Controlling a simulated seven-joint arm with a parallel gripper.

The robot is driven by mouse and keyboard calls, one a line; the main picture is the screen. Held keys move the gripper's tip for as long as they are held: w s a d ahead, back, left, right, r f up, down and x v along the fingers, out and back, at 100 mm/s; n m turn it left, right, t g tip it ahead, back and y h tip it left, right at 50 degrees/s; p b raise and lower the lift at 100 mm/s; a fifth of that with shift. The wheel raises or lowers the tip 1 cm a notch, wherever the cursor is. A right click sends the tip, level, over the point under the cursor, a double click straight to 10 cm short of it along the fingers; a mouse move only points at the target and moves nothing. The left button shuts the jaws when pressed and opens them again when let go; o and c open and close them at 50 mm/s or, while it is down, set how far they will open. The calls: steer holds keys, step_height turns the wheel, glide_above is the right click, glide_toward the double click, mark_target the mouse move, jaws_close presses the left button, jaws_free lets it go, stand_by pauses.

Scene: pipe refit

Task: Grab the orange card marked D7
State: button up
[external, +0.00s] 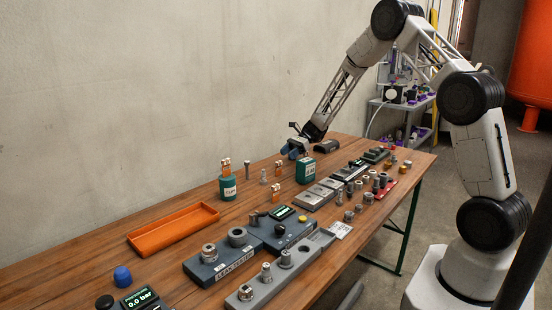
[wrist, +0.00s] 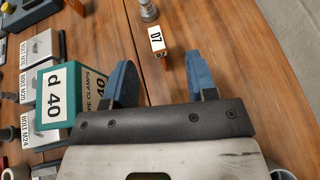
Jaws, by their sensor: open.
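The card marked D7 (wrist: 156,39) shows in the wrist view as a small upright piece with a white label and some orange at its lower end. It stands on the wooden table, beyond and between my two blue fingers. My gripper (wrist: 160,62) is open and empty, and the card looks apart from both fingers. In the external view my gripper (external: 294,150) is low over the far part of the table. Several small orange-and-white cards stand there, one of them (external: 278,168) close to my gripper. Their marks are too small to read in that view.
A green box labelled d 40 (wrist: 55,95) stands close to my left finger in the wrist view. A metal fitting (wrist: 148,10) stands just beyond the card. An orange tray (external: 173,228) and grey fixtures crowd the near table; bare wood lies right of the card.

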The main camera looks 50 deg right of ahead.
mark_target(279, 162)
steer(key=shift+x, duration=2.6)
steer(key=shift+s, duration=0.15)
jaws_close()
